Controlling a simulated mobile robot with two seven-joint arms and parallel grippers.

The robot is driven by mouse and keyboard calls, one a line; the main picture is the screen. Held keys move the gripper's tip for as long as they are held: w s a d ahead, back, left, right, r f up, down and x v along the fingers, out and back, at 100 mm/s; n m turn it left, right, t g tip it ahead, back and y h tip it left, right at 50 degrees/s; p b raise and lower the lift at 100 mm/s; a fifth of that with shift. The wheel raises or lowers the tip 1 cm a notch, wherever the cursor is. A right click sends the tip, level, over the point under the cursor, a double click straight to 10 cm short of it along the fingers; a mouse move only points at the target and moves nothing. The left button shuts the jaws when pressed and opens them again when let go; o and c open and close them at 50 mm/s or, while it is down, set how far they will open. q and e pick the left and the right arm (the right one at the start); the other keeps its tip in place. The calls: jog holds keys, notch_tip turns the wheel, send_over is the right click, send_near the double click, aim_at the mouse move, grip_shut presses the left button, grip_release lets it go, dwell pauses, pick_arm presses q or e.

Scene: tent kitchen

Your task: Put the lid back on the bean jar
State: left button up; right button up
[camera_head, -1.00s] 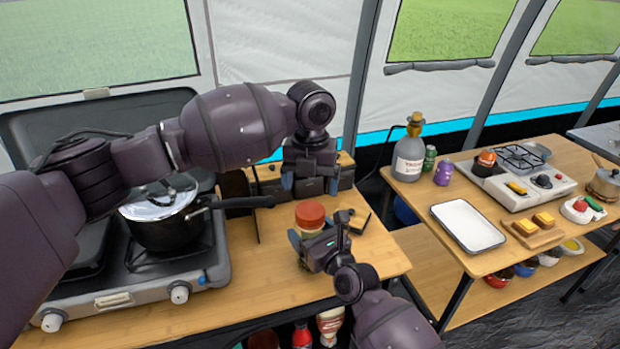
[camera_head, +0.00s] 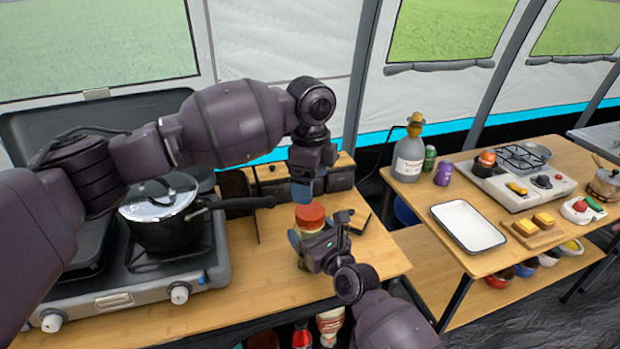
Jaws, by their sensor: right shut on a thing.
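The bean jar (camera_head: 311,229) stands on the wooden table at the front middle, with a red-orange lid (camera_head: 310,213) on its top. I cannot tell how tightly the lid sits. My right gripper (camera_head: 308,247) is shut on the jar's body from the front, below the lid, and hides much of the jar. My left gripper (camera_head: 303,192) points down just above the lid. Its fingers are seen nearly in line with each other, so their gap is hidden; it looks apart from the lid or barely over it.
A lidded black pot (camera_head: 165,225) sits on the stove (camera_head: 130,285) at left, its handle reaching toward the jar. Dark containers (camera_head: 341,178) stand behind the jar. Free tabletop (camera_head: 265,275) lies in front. A second table at right holds a white tray (camera_head: 468,226).

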aim_at(310, 210)
pick_arm(q)
jog(key=n, duration=0.6)
jog(key=shift+r+n, duration=0.1)
jog(key=shift+n, duration=0.3)
jog(key=n, duration=0.5)
jog(key=shift+n, duration=0.3)
jog(key=n, duration=0.6)
jog(key=shift+s+n, duration=0.1)
jog(key=shift+n, duration=0.2)
jog(key=n, duration=0.6)
jog(key=shift+f, duration=4)
